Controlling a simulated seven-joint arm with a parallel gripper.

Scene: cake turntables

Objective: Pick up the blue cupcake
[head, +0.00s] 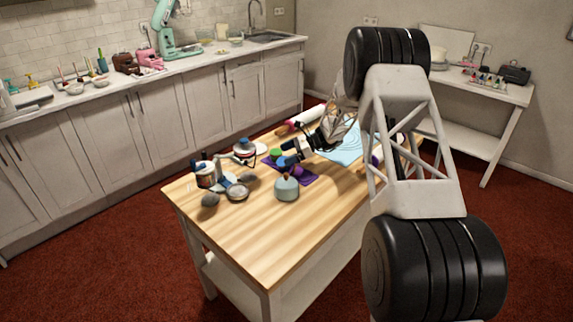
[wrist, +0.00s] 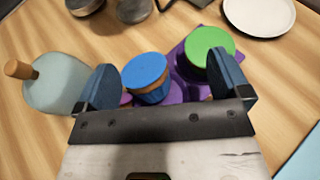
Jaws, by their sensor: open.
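The blue cupcake (wrist: 146,72) has a flat blue top and stands upright between my gripper's spread fingers in the wrist view. In the head view, blue shows around my gripper's tips, and I cannot tell cupcake from fingers there. My gripper (wrist: 166,90) is open, with one blue-grey finger left of the cupcake and the other to its right, in front of a green-topped cupcake (wrist: 209,46). A purple tray (wrist: 177,52) lies under the cupcakes; it also shows in the head view (head: 308,180). I see no finger touching the blue cupcake.
A pale blue-grey jar with a wooden knob (wrist: 55,85) stands left of my gripper. A white plate (wrist: 259,15) lies at the far right. In the head view, several containers and stones crowd the table's left part. The front of the wooden table (head: 260,235) is clear.

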